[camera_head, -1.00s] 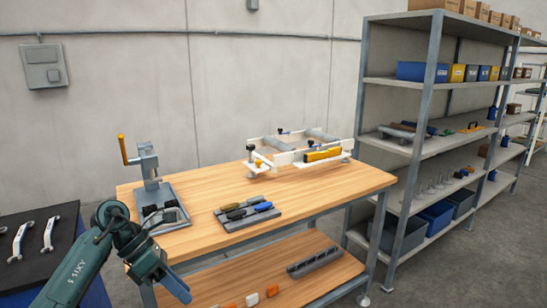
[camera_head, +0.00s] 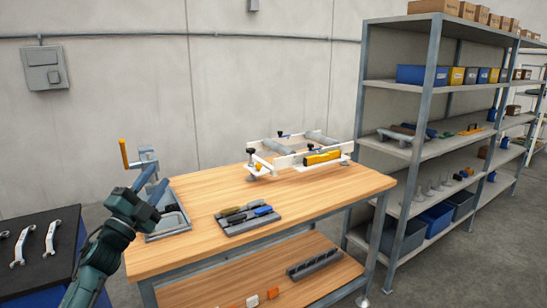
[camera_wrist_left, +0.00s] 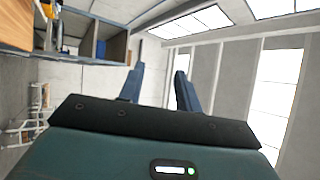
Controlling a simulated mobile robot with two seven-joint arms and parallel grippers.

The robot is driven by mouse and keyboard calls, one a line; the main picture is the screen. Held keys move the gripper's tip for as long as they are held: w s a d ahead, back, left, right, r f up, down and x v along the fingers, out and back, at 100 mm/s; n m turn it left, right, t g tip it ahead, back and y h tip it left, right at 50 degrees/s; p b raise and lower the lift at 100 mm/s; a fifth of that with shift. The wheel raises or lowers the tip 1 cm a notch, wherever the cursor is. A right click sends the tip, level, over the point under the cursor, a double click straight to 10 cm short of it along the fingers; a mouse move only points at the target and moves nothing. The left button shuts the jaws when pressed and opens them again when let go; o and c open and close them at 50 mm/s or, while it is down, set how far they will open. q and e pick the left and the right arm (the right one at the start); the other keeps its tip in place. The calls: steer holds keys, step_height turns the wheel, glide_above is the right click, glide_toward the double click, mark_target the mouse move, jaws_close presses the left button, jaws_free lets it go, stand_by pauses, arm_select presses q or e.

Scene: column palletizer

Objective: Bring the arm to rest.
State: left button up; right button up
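My left arm rises from the bottom left in the head view. Its left gripper (camera_head: 155,187) points up, in front of the grey clamp press with an orange handle (camera_head: 124,153), hiding part of it. In the left wrist view the two blue-grey fingers (camera_wrist_left: 159,88) stand apart with nothing between them, so it is open and empty. My right arm and gripper are in neither view.
The wooden workbench (camera_head: 220,190) holds a grey tray of hand tools (camera_head: 250,226) and a white frame fixture (camera_head: 262,160). A dark side table with wrenches (camera_head: 50,240) stands left. A metal shelf rack (camera_head: 405,190) stands right.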

arm_select(q)
steer(key=w+a+f+n+g+y, duration=0.4)
steer(key=a+f+n+y, duration=0.55)
steer(key=n, duration=0.75)
steer(key=s+d+f+m+g, duration=0.1)
steer(key=s+d+f, duration=0.3)
steer(key=f, duration=0.3)
steer(key=s+d+f+g, duration=0.2)
steer(key=s+d+f, duration=0.2)
steer(key=s+f, duration=0.15)
steer(key=s+d+f+g+h, duration=0.1)
steer(key=s+d+f, duration=0.4)
steer(key=s, duration=0.5)
steer(key=s+d+f+g+h, duration=0.1)
steer(key=s+d+f, duration=0.3)
steer(key=s, duration=0.6)
steer(key=s+d+f+g+h, duration=0.2)
steer(key=s+d+f, duration=0.3)
steer(key=s, duration=0.5)
steer(key=shift+s+d+f, duration=0.3)
steer(key=shift+s+f, duration=0.05)
steer(key=shift+s, duration=0.05)
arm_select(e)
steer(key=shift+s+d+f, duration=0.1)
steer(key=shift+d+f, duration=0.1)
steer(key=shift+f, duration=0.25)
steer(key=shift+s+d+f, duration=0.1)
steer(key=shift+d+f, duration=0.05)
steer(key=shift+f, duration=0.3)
